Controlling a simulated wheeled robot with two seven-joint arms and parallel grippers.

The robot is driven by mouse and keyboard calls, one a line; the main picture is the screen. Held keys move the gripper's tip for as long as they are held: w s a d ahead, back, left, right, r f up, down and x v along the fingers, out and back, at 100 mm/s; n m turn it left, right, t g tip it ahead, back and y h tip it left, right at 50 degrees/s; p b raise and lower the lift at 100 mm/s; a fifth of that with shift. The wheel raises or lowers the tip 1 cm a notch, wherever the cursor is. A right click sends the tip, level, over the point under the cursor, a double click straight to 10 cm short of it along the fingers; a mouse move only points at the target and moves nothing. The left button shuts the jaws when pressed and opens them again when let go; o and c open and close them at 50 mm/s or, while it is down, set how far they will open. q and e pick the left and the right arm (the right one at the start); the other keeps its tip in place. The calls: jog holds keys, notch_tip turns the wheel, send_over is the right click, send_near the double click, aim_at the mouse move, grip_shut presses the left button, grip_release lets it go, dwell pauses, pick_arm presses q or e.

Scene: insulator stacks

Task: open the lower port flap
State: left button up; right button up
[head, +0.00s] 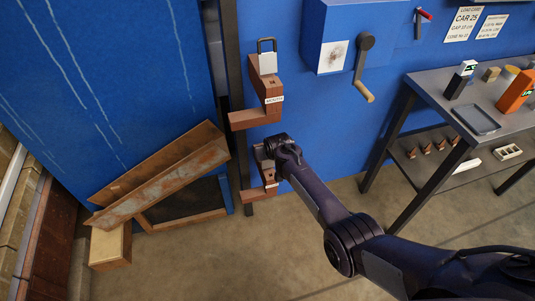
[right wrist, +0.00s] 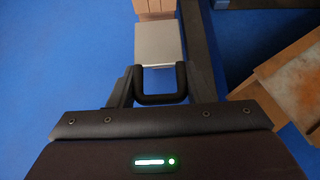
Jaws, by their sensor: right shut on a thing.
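The lower port (head: 270,188) is a reddish-brown block with a pale label, low on the dark post. Its grey flap (right wrist: 158,42) with a black loop handle (right wrist: 160,98) fills the upper middle of the right wrist view. In the head view the flap is mostly hidden behind my right gripper (head: 270,148). In the right wrist view my right gripper (right wrist: 160,85) has a dark finger on each side of the loop and is shut on the handle. My left gripper is in neither view.
An upper port (head: 265,90) with a similar grey flap and loop sits above. A rusty beam (head: 165,175) leans at lower left. A wall box with a crank (head: 360,75) and a dark workbench (head: 470,105) stand to the right. The floor in front is clear.

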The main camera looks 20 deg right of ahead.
jog(key=shift+w+d+r, duration=0.2)
jog(key=shift+d, duration=0.15)
jog(key=o, duration=1.2)
jog(key=shift+f, duration=0.1)
jog(key=shift+c, duration=0.2)
jog(key=shift+s+f, duration=0.1)
jog(key=shift+a, duration=0.15)
jog(key=shift+s, duration=0.1)
jog(key=shift+s+r, duration=0.15)
jog(key=shift+r, duration=0.1)
jog(key=p+v, duration=0.2)
jog(key=v, duration=0.5)
jog(key=shift+p, duration=0.35)
